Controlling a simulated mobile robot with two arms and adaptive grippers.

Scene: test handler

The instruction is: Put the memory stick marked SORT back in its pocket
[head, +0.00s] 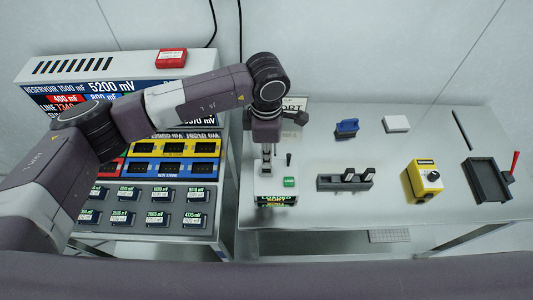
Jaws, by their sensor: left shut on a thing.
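My left gripper (267,152) points down just above a small white station (262,188) with a green button at the left of the bench. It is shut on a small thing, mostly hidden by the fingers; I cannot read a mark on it. A dark rack (335,185) stands right of the station. Two dark upright sticks with pale faces (348,174) stand in its middle and right; its left part looks empty. Their marks are too small to read. My right gripper is not in view.
A blue object (347,127) and a white block (396,123) lie at the back. A yellow box (422,180) and a dark tray (487,180) with a red lever are at right. A panel of labelled cells (150,195) stands at left. Open bench surrounds the rack.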

